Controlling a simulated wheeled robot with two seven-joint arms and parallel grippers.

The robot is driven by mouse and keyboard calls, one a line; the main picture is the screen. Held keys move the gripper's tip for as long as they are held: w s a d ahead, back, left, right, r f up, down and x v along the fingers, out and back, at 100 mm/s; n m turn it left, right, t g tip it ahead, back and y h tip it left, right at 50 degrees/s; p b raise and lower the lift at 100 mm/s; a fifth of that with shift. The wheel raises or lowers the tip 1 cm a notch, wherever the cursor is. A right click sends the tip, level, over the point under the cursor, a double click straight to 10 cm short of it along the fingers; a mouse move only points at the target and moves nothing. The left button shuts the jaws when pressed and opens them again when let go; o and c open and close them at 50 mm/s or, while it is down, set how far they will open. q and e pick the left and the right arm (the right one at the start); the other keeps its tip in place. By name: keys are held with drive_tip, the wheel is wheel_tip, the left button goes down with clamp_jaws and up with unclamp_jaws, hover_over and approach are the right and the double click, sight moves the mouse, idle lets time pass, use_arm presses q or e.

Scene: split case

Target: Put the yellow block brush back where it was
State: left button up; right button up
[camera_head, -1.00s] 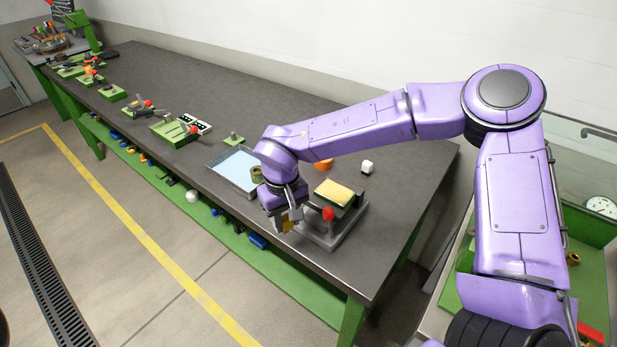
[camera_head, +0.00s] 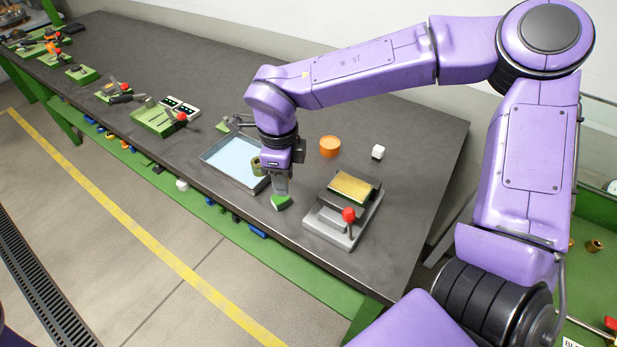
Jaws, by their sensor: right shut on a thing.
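My right gripper (camera_head: 281,188) points down at the table's front part, between the blue tray and the grey fixture. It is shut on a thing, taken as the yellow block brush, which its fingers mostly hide. A small green piece (camera_head: 281,203) shows right at the fingertips, low over or on the table; I cannot tell whether it is held or stands there. A yellow-topped block (camera_head: 352,187) with dark green sides sits on the grey fixture (camera_head: 325,224) to the right of the gripper. My left gripper is not in view.
The blue-bottomed tray (camera_head: 222,153) lies left of the gripper. The fixture's red-knobbed lever (camera_head: 348,216) stands up close by. Green fixtures (camera_head: 158,119) line the dark table (camera_head: 200,65) farther left.

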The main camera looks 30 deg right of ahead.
drive_tip(key=m, duration=0.4)
drive_tip(key=shift+d+r, duration=0.1)
drive_tip(key=shift+r, duration=0.1)
drive_tip(key=m, duration=0.3)
drive_tip(key=shift+s+d+r, duration=0.1)
drive_tip(key=shift+s+r, duration=0.05)
drive_tip(key=shift+r, duration=0.15)
drive_tip(key=s+r+m, duration=0.1)
drive_tip(key=s+m, duration=0.1)
drive_tip(key=m, duration=0.4)
drive_tip(key=m+p, duration=0.1)
drive_tip(key=p, duration=0.5)
hover_over(309, 179)
wheel_tip(309, 179, down, 10)
drive_tip(key=shift+r, duration=0.25)
wheel_tip(309, 179, down, 3)
drive_tip(key=shift+r, duration=0.1)
drive_tip(key=shift+f, duration=0.25)
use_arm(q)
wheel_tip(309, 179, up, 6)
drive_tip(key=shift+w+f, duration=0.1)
use_arm(e)
drive_tip(key=shift+f, duration=0.1)
